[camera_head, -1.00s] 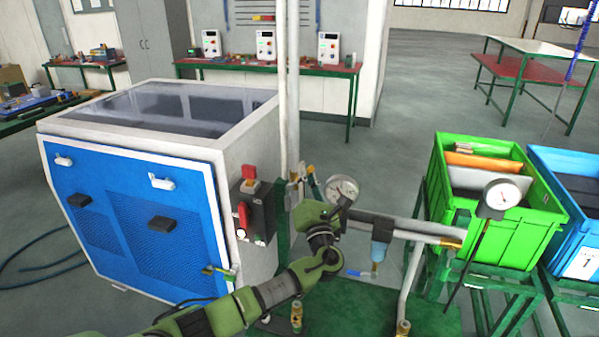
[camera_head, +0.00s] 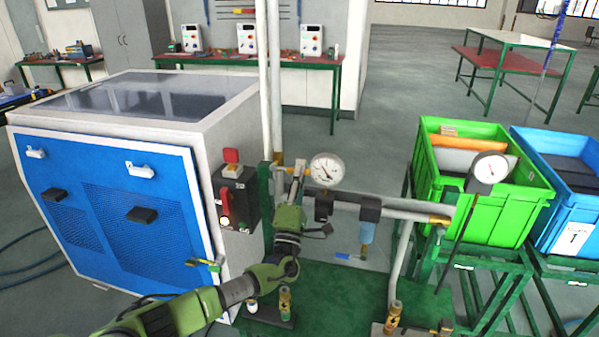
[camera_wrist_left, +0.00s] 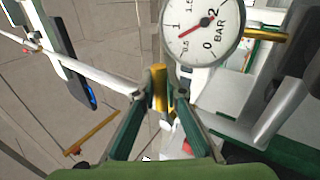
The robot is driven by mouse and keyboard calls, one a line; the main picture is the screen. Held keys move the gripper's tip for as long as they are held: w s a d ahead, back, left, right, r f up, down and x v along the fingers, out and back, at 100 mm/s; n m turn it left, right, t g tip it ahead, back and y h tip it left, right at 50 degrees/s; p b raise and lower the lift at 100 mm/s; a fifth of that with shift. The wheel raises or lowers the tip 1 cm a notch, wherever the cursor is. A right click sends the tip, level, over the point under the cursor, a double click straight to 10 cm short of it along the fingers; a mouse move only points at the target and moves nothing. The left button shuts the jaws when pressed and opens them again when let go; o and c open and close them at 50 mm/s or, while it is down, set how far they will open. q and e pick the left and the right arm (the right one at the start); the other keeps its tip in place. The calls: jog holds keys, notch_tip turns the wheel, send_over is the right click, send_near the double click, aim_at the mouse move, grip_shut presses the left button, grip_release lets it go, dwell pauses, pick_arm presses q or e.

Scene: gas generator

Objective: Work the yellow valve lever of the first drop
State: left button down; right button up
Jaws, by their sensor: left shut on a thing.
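My left gripper (camera_head: 297,182) reaches up beside the vertical pipe of the green-based stand, left of and below a round pressure gauge (camera_head: 326,170). In the left wrist view its fingertips (camera_wrist_left: 160,92) are closed on a short yellow, brass-coloured bar, taken as the yellow valve lever (camera_wrist_left: 158,80). The gauge (camera_wrist_left: 203,28) is close by at the upper right there, with a red needle. The fingers and hand hide much of the valve. My right gripper is not in view.
The blue-fronted cabinet (camera_head: 120,212) with a red-switched control box (camera_head: 233,198) stands left of the arm. A horizontal grey pipe (camera_head: 405,211) with a blue-bowled filter (camera_head: 367,232) runs right. Green (camera_head: 503,205) and blue (camera_head: 575,205) crates stand at the right.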

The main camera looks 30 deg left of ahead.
pick_arm(q)
jog(key=shift+f+m+h, duration=0.35)
jog(key=shift+m+h, duration=0.25)
jog(key=shift+m, duration=0.2)
